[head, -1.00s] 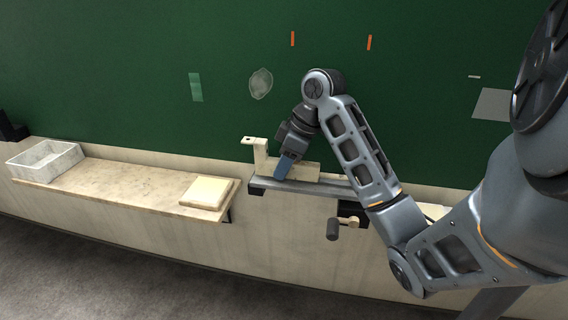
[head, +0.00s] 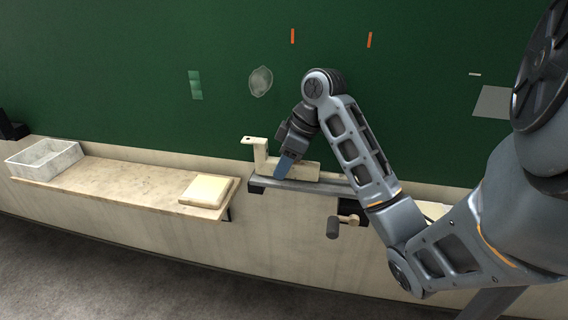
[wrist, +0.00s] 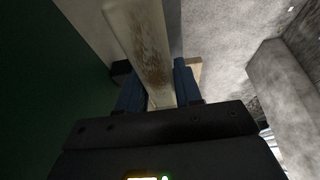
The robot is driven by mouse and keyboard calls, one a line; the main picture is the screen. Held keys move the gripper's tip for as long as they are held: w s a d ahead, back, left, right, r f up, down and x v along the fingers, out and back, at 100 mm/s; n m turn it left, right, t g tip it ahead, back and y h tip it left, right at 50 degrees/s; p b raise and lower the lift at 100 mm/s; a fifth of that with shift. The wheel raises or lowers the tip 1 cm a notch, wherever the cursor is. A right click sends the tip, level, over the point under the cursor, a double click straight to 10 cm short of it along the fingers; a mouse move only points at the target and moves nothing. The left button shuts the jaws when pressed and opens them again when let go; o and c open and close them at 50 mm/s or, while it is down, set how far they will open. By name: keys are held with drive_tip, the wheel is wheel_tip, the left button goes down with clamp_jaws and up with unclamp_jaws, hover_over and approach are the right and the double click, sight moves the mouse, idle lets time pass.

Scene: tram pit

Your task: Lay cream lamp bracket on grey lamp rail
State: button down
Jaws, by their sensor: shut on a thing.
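The cream lamp bracket (head: 262,160) has an upright part at its left end and a long flat part running right. It is at the grey lamp rail (head: 300,186), with its flat part along the rail's top; I cannot tell whether it touches. My gripper (head: 285,166) points down with its blue fingers at the flat part. In the wrist view the bracket (wrist: 138,45) stands between the two blue fingers of my gripper (wrist: 160,90), which are shut on it. My fingers and arm hide part of the bracket and the rail's right end.
A wooden shelf (head: 125,184) to the left holds a white tray (head: 45,160) and a cream block (head: 206,190). A dark-handled tool or clamp (head: 334,227) sticks out below the rail. The green wall (head: 130,80) rises close behind.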

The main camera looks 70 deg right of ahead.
drive_tip(key=shift+f, duration=0.45)
drive_tip(key=c, duration=0.7)
unclamp_jaws()
drive_tip(key=shift+p+v, duration=1.1)
drive_tip(key=shift+v, duration=2.8)
drive_tip(key=shift+a, duration=0.1)
